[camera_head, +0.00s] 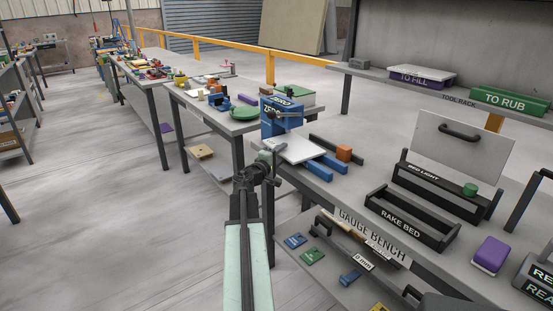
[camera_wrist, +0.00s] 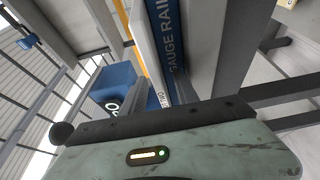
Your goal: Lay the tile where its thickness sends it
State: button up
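A flat white tile-like plate (camera_head: 296,150) lies at the blue gauge rails (camera_head: 322,167), beside a blue block-shaped gauge (camera_head: 281,117) marked ZERO. My gripper (camera_head: 268,158) is at the near left edge of this plate; whether it touches it is unclear. In the wrist view, the lettered gauge rail (camera_wrist: 176,50) runs close ahead beside a pale edge, and the blue gauge (camera_wrist: 120,88) is at left. The fingertips are not clear, so I cannot tell if they hold anything. A purple TO FILL rack place (camera_head: 420,77) and a green TO RUB one (camera_head: 508,101) are at the back right.
An orange cube (camera_head: 343,153) sits by the rails. The dark RAKE BED tray (camera_head: 412,218) and the BED LIGHT stand (camera_head: 440,187), with an upright grey panel (camera_head: 462,146), are to the right. A purple block (camera_head: 490,254) lies further right. Open floor (camera_head: 110,220) is at left.

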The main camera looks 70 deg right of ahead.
grip_shut()
dwell(1.6)
